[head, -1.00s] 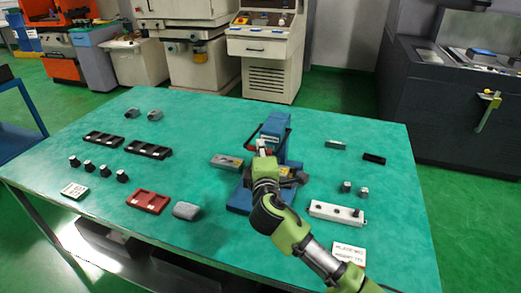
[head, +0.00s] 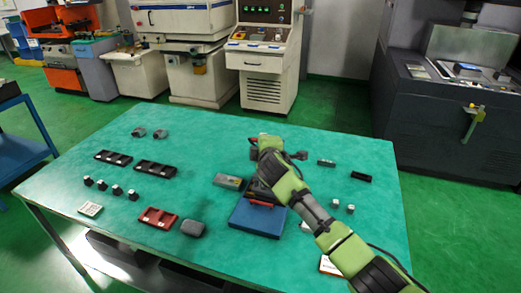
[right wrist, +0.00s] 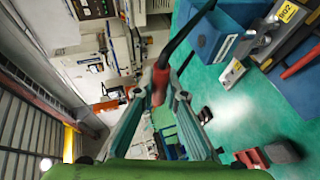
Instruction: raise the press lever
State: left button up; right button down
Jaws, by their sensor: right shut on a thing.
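The press shows in the head view as a blue base (head: 256,219) near the table's middle; my right arm hides most of its upper part. In the right wrist view its blue body (right wrist: 212,38) stands at the upper right. The press lever is a dark rod (right wrist: 188,32) with a red grip (right wrist: 160,86). My right gripper (right wrist: 160,92) is shut on the red grip, with a finger on each side of it. In the head view the right gripper (head: 264,145) is above the press, partly covered by its own wrist. My left gripper is not in view.
A grey block (head: 228,181) lies left of the press. A red tray (head: 157,218), a grey lump (head: 193,228) and black trays (head: 155,169) lie further left. Small blocks (head: 350,209) and a black tray (head: 361,177) are on the right. Machines stand behind the table.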

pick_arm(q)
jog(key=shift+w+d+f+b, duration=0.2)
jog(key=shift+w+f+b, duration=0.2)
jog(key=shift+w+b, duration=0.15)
pick_arm(e)
jog(key=w+d+r+g, duration=0.2)
jog(key=w+r, duration=0.2)
jog(key=w, duration=0.4)
jog(key=shift+w+d+m+g, duration=0.15)
jog(key=shift+d+m+g, duration=0.15)
jog(key=shift+m, duration=0.1)
jog(key=shift+w+d+r, duration=0.1)
jog(key=shift+w+r, duration=0.1)
jog(key=c, duration=2)
grip_release()
jog(key=shift+c, duration=0.2)
jog(key=shift+f, duration=0.1)
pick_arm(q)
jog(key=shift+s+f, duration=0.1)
pick_arm(e)
jog(key=shift+s, duration=0.15)
